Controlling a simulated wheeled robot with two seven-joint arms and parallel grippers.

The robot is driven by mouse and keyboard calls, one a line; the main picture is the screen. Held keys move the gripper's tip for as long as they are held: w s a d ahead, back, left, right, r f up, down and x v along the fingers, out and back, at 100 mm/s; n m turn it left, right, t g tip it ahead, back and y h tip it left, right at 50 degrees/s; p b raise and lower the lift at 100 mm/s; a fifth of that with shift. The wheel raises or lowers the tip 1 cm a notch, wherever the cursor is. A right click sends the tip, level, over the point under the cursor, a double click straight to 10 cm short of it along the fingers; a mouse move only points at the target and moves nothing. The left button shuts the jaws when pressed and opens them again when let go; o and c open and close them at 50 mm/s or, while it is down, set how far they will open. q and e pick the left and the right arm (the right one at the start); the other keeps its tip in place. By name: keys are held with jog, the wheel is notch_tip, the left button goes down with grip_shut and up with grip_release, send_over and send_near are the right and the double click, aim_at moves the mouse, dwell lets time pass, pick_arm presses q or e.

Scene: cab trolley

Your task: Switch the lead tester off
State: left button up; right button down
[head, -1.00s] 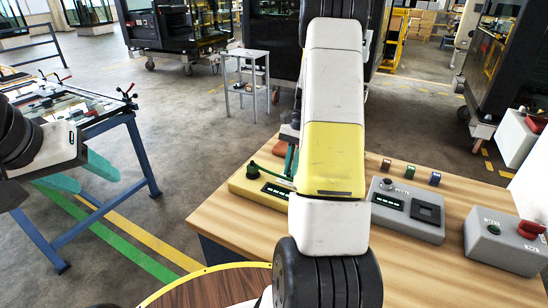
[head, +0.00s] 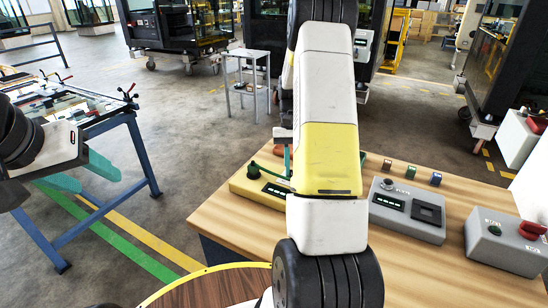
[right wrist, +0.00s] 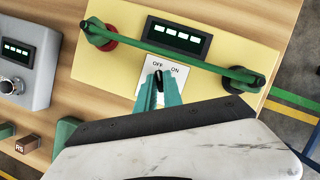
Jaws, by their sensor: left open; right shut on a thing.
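The lead tester (head: 258,186) is a yellow box at the bench's left end, partly hidden by my right arm in the head view. The right wrist view shows its top (right wrist: 222,88), with a lit display (right wrist: 178,37) and a green lead (right wrist: 190,62) strapped between a red and a black terminal. Its switch plate (right wrist: 176,75) is marked OFF and ON. My right gripper (right wrist: 159,88) is shut on the small black switch lever (right wrist: 158,75); the fingers hide most of it, so I cannot tell its position. My left gripper (head: 82,174) is open and empty, far left of the bench.
A grey box (head: 408,213) with a knob and display stands right of the tester. Another grey box (head: 505,247) with a red button stands further right. Small coloured blocks (head: 411,172) lie behind. A blue-legged frame (head: 135,150) stands at left.

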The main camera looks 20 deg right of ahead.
dwell(0.3)
jog(key=c, duration=1.5)
grip_release()
jog(key=v, duration=0.7)
jog(key=shift+w+r, duration=0.15)
jog(key=shift+r, duration=0.2)
